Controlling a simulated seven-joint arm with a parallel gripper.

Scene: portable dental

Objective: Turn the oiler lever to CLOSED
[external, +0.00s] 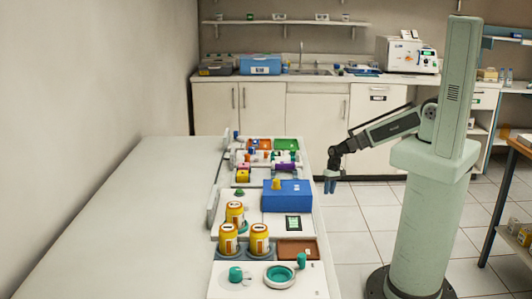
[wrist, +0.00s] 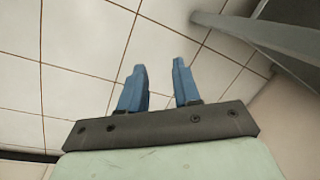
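My gripper (external: 330,185) hangs over the floor to the right of the long bench, apart from everything on it. In the wrist view its two blue fingers (wrist: 159,70) are spread with an empty gap between them, over floor tiles. I cannot tell for sure which part is the oiler lever, and no CLOSED label is readable. A blue box (external: 288,197) with a yellow knob-like part (external: 276,184) sits mid-bench.
Several yellow cans (external: 235,213) stand left of a small dark-screened device (external: 293,224) and a brown tray (external: 297,248). Small coloured parts crowd the bench's far end. The left of the white bench (external: 130,220) is bare. A shelf rack (external: 515,200) stands far right.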

